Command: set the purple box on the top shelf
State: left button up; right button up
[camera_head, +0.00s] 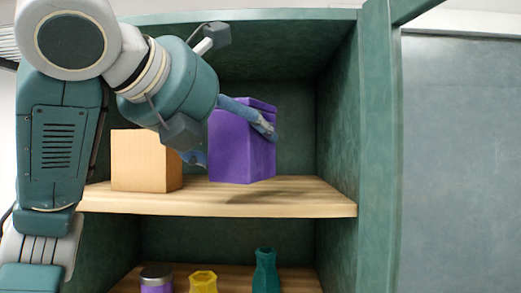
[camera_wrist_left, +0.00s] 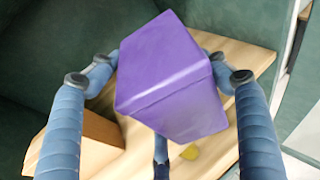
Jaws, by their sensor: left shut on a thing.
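The purple box (camera_head: 240,146) is in the grip of my left gripper (camera_head: 232,143), above the wooden top shelf (camera_head: 225,203) in the head view. It is slightly tilted, and its shadow falls on the shelf to its right. I cannot tell for sure whether its lower edge touches the board. In the left wrist view the purple box (camera_wrist_left: 170,75) sits between the blue fingers, with a third finger below it. My right gripper is not in view.
An orange-tan box (camera_head: 146,160) stands on the same shelf to the left, close to the gripper. The shelf's right part is clear up to the green side wall (camera_head: 338,120). Below stand a yellow vase (camera_head: 203,282), a teal vase (camera_head: 265,272) and a purple jar (camera_head: 156,281).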

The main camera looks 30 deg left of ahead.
pick_arm(q)
jog(key=w, duration=0.3)
jog(key=shift+w+a+r+p, duration=0.1)
jog(key=shift+w+a+p, duration=0.1)
jog(key=shift+p, duration=0.2)
jog(key=shift+w+a+f+p, duration=0.15)
jog(key=shift+w+f+p, duration=0.35)
jog(key=shift+w, duration=0.3)
jog(key=shift+w+a+f+p, duration=0.2)
jog(key=shift+w+f+p, duration=0.2)
jog(key=shift+w+f, duration=0.3)
jog(key=shift+w+a+f+p, duration=0.15)
jog(key=shift+w+f+p, duration=0.3)
jog(key=shift+w, duration=0.45)
jog(key=shift+w+d+f, duration=0.1)
jog(key=shift+w+f, duration=0.05)
jog(key=shift+f, duration=0.1)
jog(key=o, duration=1.5)
jog(key=shift+c, duration=0.2)
jog(key=shift+o, duration=0.4)
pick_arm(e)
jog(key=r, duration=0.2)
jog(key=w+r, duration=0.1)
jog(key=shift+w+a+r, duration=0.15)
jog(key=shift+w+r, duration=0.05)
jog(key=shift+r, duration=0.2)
